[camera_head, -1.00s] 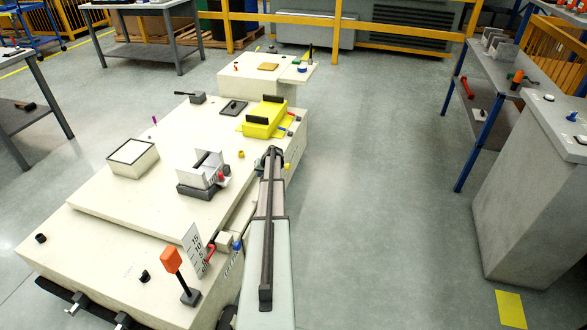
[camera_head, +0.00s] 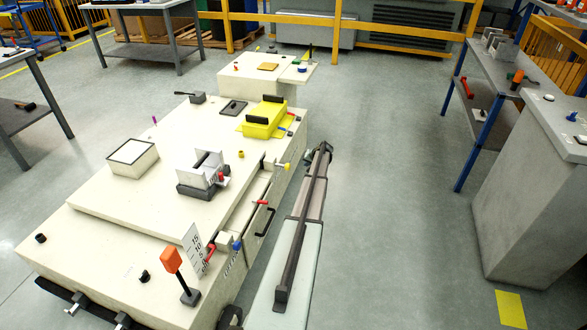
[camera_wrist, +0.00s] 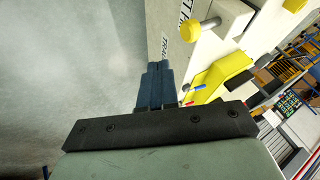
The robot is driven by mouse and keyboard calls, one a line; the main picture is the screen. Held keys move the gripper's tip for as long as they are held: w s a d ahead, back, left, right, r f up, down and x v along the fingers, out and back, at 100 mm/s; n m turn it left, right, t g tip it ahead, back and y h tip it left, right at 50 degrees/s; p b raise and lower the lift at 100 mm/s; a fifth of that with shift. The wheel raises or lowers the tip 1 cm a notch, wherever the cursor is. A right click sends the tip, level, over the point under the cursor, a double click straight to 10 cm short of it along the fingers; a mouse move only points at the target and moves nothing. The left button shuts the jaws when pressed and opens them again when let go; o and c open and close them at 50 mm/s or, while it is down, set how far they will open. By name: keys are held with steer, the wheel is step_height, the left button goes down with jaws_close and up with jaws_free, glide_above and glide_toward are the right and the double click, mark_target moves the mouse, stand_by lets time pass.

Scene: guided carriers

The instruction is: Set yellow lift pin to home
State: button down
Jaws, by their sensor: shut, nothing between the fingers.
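The yellow lift pin appears to be the yellow knob (camera_head: 286,167) on a short stem at the carrier's right edge in the head view. In the wrist view, a yellow knob (camera_wrist: 192,33) on a pale stem projects from a block, above and right of my fingertips. My gripper (camera_wrist: 158,66) is shut and empty, with clear space between it and the knob. In the head view, the end of my arm is over the aisle, right of the carrier (camera_head: 85,225). Any home mark for the pin cannot be made out.
The carrier's right side bears a red lever (camera_head: 262,202), a black handle (camera_head: 266,216) and a blue knob (camera_head: 236,245). A yellow cradle (camera_head: 262,121) sits on its far end. The aisle floor (camera_head: 400,180) to the right is free.

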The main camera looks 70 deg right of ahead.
mark_target(285, 166)
steer(key=w+d+f, duration=0.3)
steer(key=w+f, duration=0.5)
steer(key=shift+w+d, duration=0.35)
stand_by(0.4)
steer(key=shift+w, duration=2.65)
